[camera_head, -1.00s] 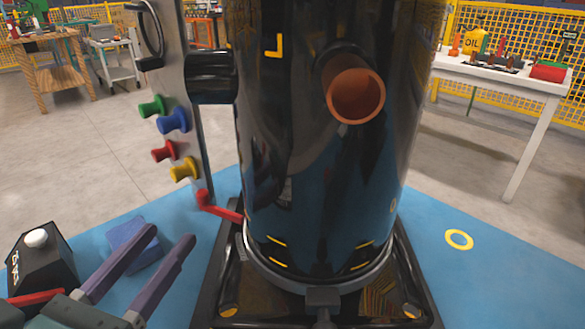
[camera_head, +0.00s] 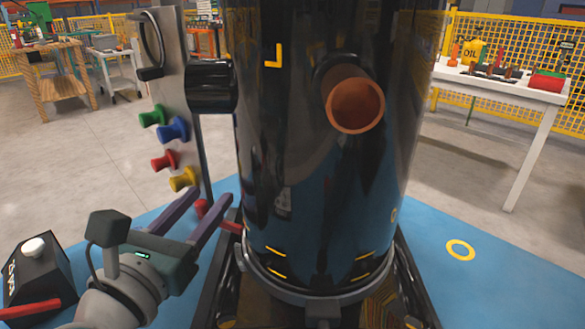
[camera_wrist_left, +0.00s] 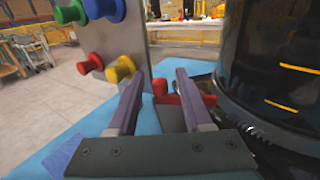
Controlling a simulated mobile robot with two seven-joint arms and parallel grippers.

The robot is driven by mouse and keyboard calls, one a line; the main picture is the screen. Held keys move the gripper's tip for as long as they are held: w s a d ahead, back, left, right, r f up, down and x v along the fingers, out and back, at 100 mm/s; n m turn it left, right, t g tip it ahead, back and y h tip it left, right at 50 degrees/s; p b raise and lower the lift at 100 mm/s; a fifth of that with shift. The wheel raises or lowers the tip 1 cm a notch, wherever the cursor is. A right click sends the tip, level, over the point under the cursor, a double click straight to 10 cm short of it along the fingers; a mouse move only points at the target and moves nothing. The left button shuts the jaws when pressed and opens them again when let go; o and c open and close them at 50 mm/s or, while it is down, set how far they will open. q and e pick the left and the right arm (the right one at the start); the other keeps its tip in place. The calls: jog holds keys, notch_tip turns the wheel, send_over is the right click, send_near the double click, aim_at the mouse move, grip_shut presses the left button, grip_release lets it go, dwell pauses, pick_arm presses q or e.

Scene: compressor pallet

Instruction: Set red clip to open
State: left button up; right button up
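A red clip (camera_head: 233,227) with a rounded red end sits low at the left side of the black compressor cylinder (camera_head: 310,190), by its base ring. My left gripper (camera_head: 209,198) is open, with its two purple fingers pointing toward the clip. In the head view, the fingers partly cover the clip. In the left wrist view, the red clip (camera_wrist_left: 190,98) shows between and just beyond the fingers of the left gripper (camera_wrist_left: 160,76), partly hidden by the right-hand finger. Nothing is between the fingers' gripping faces that I can confirm as touching. My right gripper is not in view.
A panel with green, blue, red and yellow knobs (camera_head: 183,178) stands close above the fingers. A black box with a white button (camera_head: 35,247) and a red bar (camera_head: 30,309) are at lower left. An orange pipe stub (camera_head: 357,105) juts from the cylinder.

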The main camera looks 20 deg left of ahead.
pick_arm(q)
grip_shut()
dwell(0.4)
jog(key=shift+s+r+n+y, duration=0.2)
jog(key=shift+n+y, duration=0.2)
jog(key=shift+y, duration=0.2)
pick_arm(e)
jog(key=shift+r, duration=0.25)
pick_arm(q)
jog(key=shift+s+d+f+n+g+y+p, duration=0.1)
jog(key=shift+s+n+g+y+p, duration=0.25)
jog(key=shift+n+y, duration=0.3)
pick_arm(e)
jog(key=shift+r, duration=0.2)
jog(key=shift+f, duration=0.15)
pick_arm(q)
jog(key=n+g+y, duration=0.1)
jog(key=y, duration=0.1)
jog(key=s+n+y, duration=0.1)
jog(key=y, duration=0.1)
jog(key=shift+d+n+g, duration=0.1)
jog(key=shift+n+g, duration=0.15)
jog(key=shift+g, duration=0.1)
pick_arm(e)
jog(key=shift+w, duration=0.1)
pick_arm(q)
jog(key=shift+o, duration=0.5)
grip_release()
jog(key=shift+s+f, duration=0.1)
